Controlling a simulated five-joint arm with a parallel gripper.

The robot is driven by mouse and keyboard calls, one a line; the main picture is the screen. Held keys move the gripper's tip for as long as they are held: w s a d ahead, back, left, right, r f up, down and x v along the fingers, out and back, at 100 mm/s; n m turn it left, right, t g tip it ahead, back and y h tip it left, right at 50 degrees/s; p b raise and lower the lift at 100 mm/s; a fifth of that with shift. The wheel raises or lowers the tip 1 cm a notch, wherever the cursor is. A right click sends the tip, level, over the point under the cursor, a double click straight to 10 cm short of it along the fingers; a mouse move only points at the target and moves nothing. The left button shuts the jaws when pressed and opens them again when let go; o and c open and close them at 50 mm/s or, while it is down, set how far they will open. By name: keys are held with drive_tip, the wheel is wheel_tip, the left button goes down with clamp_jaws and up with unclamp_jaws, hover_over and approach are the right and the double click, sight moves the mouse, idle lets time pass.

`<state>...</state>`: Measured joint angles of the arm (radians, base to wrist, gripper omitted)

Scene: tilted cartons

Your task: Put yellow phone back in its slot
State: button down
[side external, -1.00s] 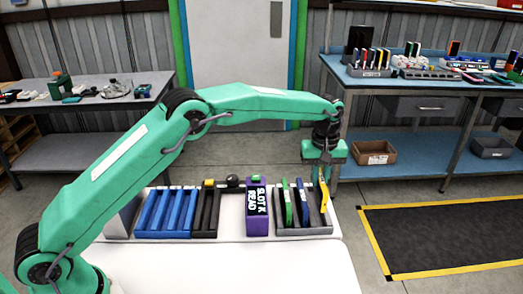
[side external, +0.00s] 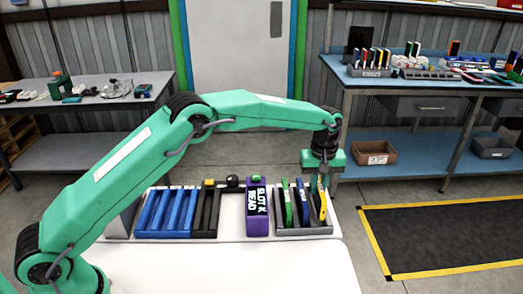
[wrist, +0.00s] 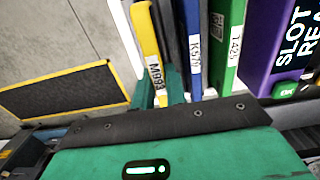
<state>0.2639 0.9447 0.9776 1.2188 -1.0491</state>
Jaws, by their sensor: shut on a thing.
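The yellow phone (side external: 323,205) stands slightly tilted at the right end of the grey slotted rack (side external: 305,231). In the wrist view the yellow phone (wrist: 147,38) carries a white label, and teal fingers flank its labelled end. My gripper (side external: 320,186) is shut on its upper part. The phone's lower end is at the rack; I cannot tell how deep it sits. A blue phone (side external: 302,203) and a green phone (side external: 287,203) stand in the rack to its left; their labels show in the wrist view.
A purple slot reader (side external: 257,226) stands left of the grey rack. A black rack (side external: 205,233) and a blue rack (side external: 166,234) are further left on the white table (side external: 230,270).

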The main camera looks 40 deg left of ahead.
drive_tip(key=shift+f, duration=1.15)
drive_tip(key=shift+f, duration=0.35)
idle(0.8)
drive_tip(key=c, duration=1.3)
unclamp_jaws()
drive_tip(key=shift+c, duration=0.2)
drive_tip(key=shift+r, duration=3.9)
drive_tip(key=shift+r, duration=0.1)
